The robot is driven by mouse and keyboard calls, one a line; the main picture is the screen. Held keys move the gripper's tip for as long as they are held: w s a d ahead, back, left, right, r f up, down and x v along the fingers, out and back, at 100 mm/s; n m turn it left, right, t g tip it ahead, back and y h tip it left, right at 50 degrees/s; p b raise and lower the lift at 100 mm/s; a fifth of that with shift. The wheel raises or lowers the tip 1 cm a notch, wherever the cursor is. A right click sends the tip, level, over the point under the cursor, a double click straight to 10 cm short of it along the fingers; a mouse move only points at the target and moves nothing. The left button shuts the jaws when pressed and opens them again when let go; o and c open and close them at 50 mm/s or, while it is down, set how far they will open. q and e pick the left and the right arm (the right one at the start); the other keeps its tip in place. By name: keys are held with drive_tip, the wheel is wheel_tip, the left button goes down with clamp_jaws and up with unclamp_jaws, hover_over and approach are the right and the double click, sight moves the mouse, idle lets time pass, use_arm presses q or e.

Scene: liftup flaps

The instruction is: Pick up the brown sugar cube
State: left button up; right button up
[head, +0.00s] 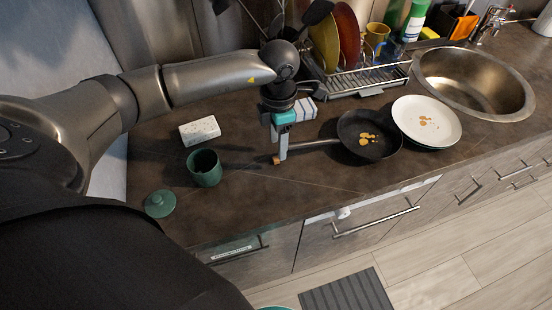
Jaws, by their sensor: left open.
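A small brown piece (276,160), which looks like the brown sugar cube, lies on the dark counter. My left gripper (281,155) points down at it from above, with its fingertips right beside or around the cube. The view does not show clearly whether the cube sits between the fingers or touches them. The left gripper is open. A green cup (205,168) stands to the left of the gripper, and its green lid (160,203) lies apart near the front edge. My right gripper is not in view.
A black pan (372,150) with yellowish bits stands right of the gripper, its handle reaching close behind the fingers. A white plate (410,107) sits beside it. A speckled white block (200,131), a dish rack (365,80) and a sink (475,85) lie farther back.

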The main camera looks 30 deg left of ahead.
sight(276, 160)
use_arm(q)
wheel_tip(276, 160, down, 4)
drive_tip(key=shift+s+f, duration=0.1)
drive_tip(key=shift+s, duration=0.05)
drive_tip(key=shift+c, duration=0.3)
clamp_jaws()
idle(0.4)
